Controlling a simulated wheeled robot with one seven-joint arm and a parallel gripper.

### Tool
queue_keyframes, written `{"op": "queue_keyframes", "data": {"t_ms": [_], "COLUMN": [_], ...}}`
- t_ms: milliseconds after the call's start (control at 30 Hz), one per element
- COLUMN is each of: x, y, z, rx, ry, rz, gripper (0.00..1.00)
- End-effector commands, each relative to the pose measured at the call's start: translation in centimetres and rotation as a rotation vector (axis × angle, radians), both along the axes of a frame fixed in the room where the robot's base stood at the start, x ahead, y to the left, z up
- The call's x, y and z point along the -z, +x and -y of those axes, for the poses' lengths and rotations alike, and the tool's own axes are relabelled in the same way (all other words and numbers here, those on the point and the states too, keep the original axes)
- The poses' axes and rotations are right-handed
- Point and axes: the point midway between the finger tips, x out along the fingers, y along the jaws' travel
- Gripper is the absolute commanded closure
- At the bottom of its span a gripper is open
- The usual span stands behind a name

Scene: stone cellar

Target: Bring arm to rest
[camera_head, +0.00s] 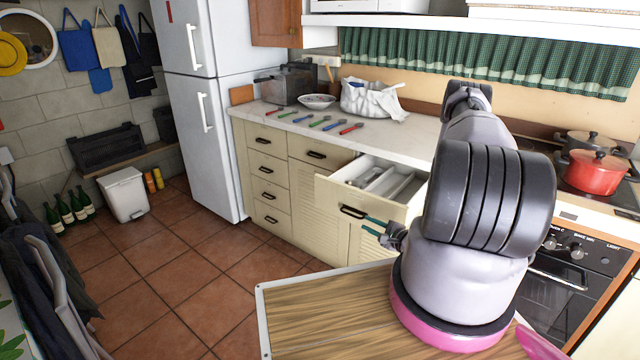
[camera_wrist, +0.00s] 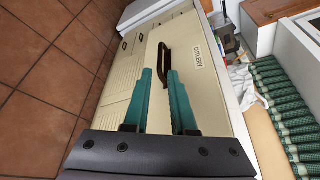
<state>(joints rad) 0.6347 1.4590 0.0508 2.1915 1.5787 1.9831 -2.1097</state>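My gripper (camera_head: 368,222) is at the front of a pulled-out cream drawer (camera_head: 330,195), close to its dark handle (camera_head: 352,212). In the wrist view, the two teal fingers of my gripper (camera_wrist: 168,70) stand apart with a gap between them. The handle (camera_wrist: 163,58) shows near and partly behind the fingertips. I cannot tell whether a finger touches it. No object is held between the fingers. The drawer front carries a label reading cutlery (camera_wrist: 197,55). My arm is stretched forward over my wooden top.
The drawer holds a light cutlery tray (camera_head: 400,184). The counter (camera_head: 400,140) carries several coloured utensils, a bowl (camera_head: 317,101) and a white cloth-lined basket (camera_head: 370,100). A red pot (camera_head: 596,173) stands on the hob at right, above the oven (camera_head: 565,285). The tiled floor (camera_head: 170,290) at left is clear.

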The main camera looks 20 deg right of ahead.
Motion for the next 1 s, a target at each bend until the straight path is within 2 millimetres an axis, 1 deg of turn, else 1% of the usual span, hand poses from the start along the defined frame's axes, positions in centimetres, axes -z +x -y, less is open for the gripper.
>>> {"op": "queue_keyframes", "data": {"t_ms": [67,167,267,300,333,367,400,467,500,567,600,667,700,800,900,1000], "x": [-0.4,-2.4,-6.4,-8.4,-10.0,-11.6,-13.7,-16.6,-18.5,-21.2,-22.9,-25.3,-26.8,-30.2,-33.1,-35.7], "y": [0.2,1.2,2.8,3.4,3.7,4.0,4.2,4.3,4.1,3.7,3.3,2.5,1.9,0.0,-2.2,-4.5], "z": [-0.1,-0.7,-2.1,-2.9,-3.6,-4.3,-5.3,-6.8,-7.8,-9.3,-10.2,-11.6,-12.4,-14.3,-15.7,-16.8], "rx": [-0.009,-0.058,-0.162,-0.219,-0.264,-0.310,-0.373,-0.465,-0.526,-0.616,-0.673,-0.757,-0.811,-0.935,-1.043,-1.129], "ry": [0.002,0.014,0.038,0.047,0.054,0.061,0.065,0.068,0.066,0.057,0.046,0.024,0.006,-0.056,-0.136,-0.235], "rz": [0.005,0.028,0.064,0.078,0.086,0.094,0.100,0.105,0.103,0.098,0.091,0.077,0.064,0.028,-0.018,-0.067], "gripper": [0.76,0.76,0.76,0.76,0.76,0.76,0.76,0.76,0.76,0.76,0.76,0.76,0.76,0.76,0.76,0.76]}}
